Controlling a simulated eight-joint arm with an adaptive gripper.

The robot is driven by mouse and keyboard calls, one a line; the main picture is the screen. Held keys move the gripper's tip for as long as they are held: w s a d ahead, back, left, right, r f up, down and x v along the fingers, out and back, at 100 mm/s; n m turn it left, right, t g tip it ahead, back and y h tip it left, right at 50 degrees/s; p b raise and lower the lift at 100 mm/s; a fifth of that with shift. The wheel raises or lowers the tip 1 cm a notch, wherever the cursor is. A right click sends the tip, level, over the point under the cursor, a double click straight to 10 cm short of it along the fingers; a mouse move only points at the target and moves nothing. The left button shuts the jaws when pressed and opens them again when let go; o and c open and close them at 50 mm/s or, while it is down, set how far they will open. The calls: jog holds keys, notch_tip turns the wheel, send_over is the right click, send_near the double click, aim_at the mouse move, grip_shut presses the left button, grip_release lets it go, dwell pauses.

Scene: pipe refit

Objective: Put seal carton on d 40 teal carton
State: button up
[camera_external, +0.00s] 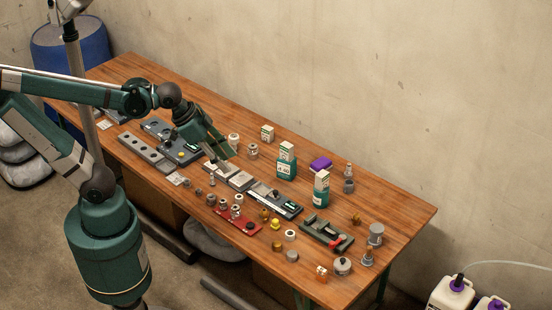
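Two teal cartons with white labels stand on the wooden table, each with a smaller white-and-green carton on top. The left teal carton (287,171) has a label that seems to read 40, and a small carton (287,151) rests on it. The right teal carton (320,200) carries a taller small carton (322,181). A third small carton (267,134) stands alone behind them. The print is too small to tell which one is the seal carton. My gripper (226,156) points down left of the cartons, above the table. Its fingers are too small to judge.
Grey fixtures (275,203), a red tray (238,221) and several metal fittings (342,266) crowd the table's front and right. The strip along the wall has free room.

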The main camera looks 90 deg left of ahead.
jog(key=shift+n+t, duration=0.4)
jog(key=shift+n, duration=0.1)
jog(key=shift+s+d+f, duration=0.2)
jog(key=shift+s+d, duration=0.3)
jog(key=shift+s, duration=0.15)
jog(key=shift+s+d+f, duration=0.25)
jog(key=shift+s+d, duration=0.2)
jog(key=shift+s, duration=0.25)
jog(key=shift+s+d+f, duration=0.2)
jog(key=shift+s+d, duration=0.3)
jog(key=shift+s, duration=0.15)
